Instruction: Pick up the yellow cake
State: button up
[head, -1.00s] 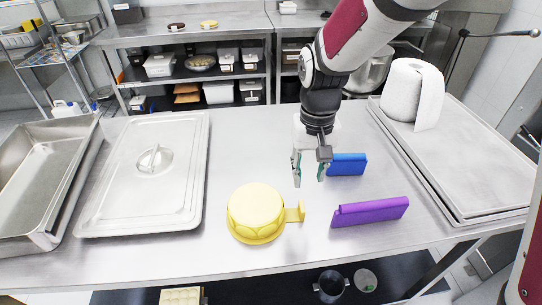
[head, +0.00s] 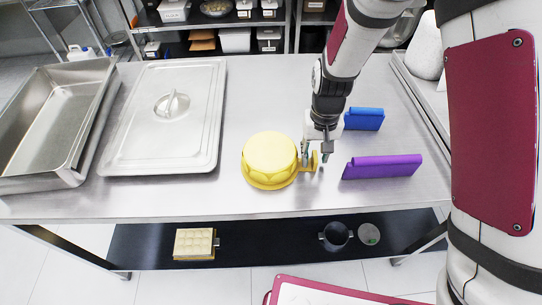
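The yellow cake (head: 269,158) is a round, scalloped yellow piece on the steel table (head: 215,199). A yellow tab-like handle juts from its right side. My gripper (head: 315,160) points down at this handle, just right of the cake's round body. Its fingers are apart, one on the left of the handle's end and one on the right. I cannot tell whether they touch it. The fingers partly hide the handle.
A purple block (head: 382,167) and a blue block (head: 364,119) stand right of my gripper. A lidded steel pan (head: 165,125) and an empty deep pan (head: 50,130) are on the left. A paper roll (head: 425,45) stands at the upper right. The table's front is clear.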

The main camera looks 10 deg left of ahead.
jog(key=shift+f, duration=0.45)
grip_shut()
jog(key=shift+r, duration=0.2)
